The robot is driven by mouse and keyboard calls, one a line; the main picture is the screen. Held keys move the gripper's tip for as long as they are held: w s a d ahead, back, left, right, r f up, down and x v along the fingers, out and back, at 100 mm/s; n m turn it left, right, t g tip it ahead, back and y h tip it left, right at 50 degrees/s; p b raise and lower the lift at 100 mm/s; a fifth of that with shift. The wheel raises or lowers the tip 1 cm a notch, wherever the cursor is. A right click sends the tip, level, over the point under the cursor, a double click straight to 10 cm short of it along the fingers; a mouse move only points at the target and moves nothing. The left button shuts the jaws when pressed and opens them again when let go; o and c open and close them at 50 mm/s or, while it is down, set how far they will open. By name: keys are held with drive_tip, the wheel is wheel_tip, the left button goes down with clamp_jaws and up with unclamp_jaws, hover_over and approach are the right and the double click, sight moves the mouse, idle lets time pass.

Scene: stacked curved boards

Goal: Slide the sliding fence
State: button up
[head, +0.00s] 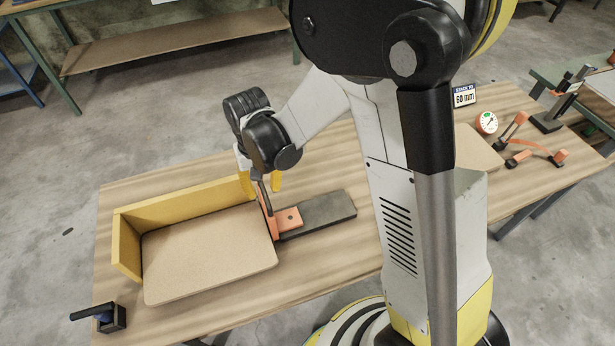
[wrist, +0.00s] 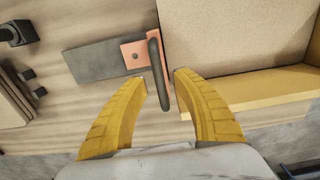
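The sliding fence is an orange bracket (head: 288,219) with an upright dark handle (head: 265,198), set on a dark flat rail (head: 320,214). Its face stands at the right edge of the tan stacked boards (head: 205,255). In the wrist view the bracket (wrist: 136,54) and handle (wrist: 158,75) show near the fingers. My gripper (head: 262,184) is above the fence with its yellow fingers apart. In the wrist view my gripper (wrist: 161,77) is open, and the handle lies between its fingertips, with gaps on both sides. Whether either finger touches it I cannot tell.
A yellow L-shaped fixed fence (head: 185,205) borders the boards at the back and left. A sign (head: 464,95), dial gauge (head: 487,122) and orange-handled tool (head: 535,148) lie at right. Table beyond the rail is bare.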

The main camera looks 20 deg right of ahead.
drive_tip(key=shift+r+p, duration=2.4)
drive_tip(key=shift+r, duration=1.15)
drive_tip(key=shift+f, duration=0.1)
drive_tip(key=s+d+r+t, duration=0.3)
drive_tip(key=s+d+r, duration=0.3)
drive_tip(key=r, duration=0.2)
drive_tip(key=s+d+r+t, duration=0.4)
drive_tip(key=s+d+r, duration=0.2)
drive_tip(key=r, duration=0.3)
drive_tip(key=shift+s, duration=0.4)
drive_tip(key=shift+f, duration=0.1)
